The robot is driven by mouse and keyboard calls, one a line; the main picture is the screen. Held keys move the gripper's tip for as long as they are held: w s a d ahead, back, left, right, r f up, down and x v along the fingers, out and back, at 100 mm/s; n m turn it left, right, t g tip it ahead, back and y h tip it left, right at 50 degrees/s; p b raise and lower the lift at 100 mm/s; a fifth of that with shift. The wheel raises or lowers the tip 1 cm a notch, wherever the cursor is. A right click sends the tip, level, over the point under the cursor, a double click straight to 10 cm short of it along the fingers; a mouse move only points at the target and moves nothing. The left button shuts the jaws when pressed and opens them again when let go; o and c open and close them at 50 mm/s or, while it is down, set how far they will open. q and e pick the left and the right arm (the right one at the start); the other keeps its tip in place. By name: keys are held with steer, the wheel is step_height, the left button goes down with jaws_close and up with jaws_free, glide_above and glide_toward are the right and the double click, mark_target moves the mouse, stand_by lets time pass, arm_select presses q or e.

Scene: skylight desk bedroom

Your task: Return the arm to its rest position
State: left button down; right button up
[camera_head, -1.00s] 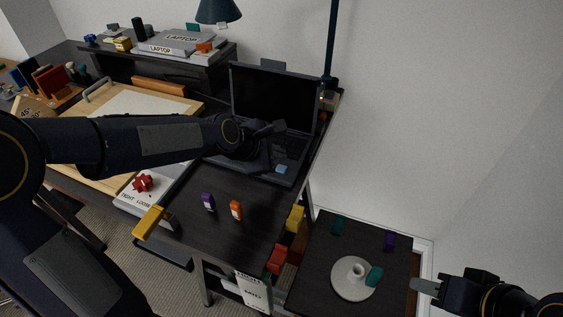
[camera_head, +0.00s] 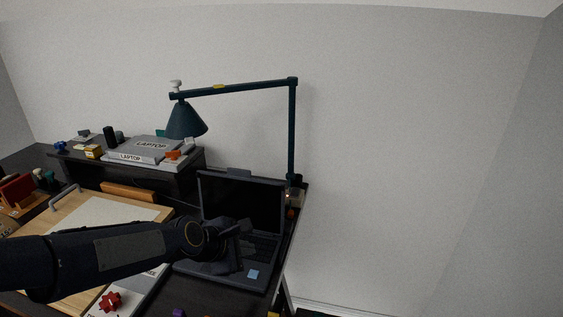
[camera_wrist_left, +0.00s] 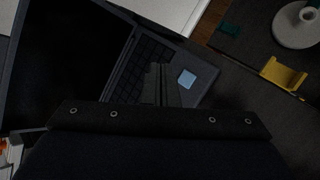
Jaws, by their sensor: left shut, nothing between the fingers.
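My left arm (camera_head: 110,260) reaches in from the left across the desk in the head view. My left gripper (camera_head: 240,236) is in front of the open laptop (camera_head: 240,203), over its keyboard area. In the left wrist view the shut fingers (camera_wrist_left: 160,84) show against the laptop's keyboard (camera_wrist_left: 134,72), with nothing between them. I cannot tell how high the gripper is above the laptop. My right gripper is out of view.
A teal desk lamp (camera_head: 187,121) stands behind the laptop. A wooden drawing board (camera_head: 70,212) lies to the left. A red knob (camera_head: 110,301) is near the front. A yellow holder (camera_wrist_left: 283,73) and white round dish (camera_wrist_left: 292,30) show in the wrist view.

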arm_select(q)
steer(key=s+a+m+g, duration=0.1)
steer(key=s+a+m, duration=0.3)
steer(key=s+m, duration=0.5)
steer(key=s+a+m+g+y, duration=0.1)
steer(key=s+a+m, duration=0.4)
steer(key=s, duration=1.2)
steer(key=m, duration=0.4)
steer(key=shift+s+a+r, duration=0.15)
steer(key=shift+r, duration=0.05)
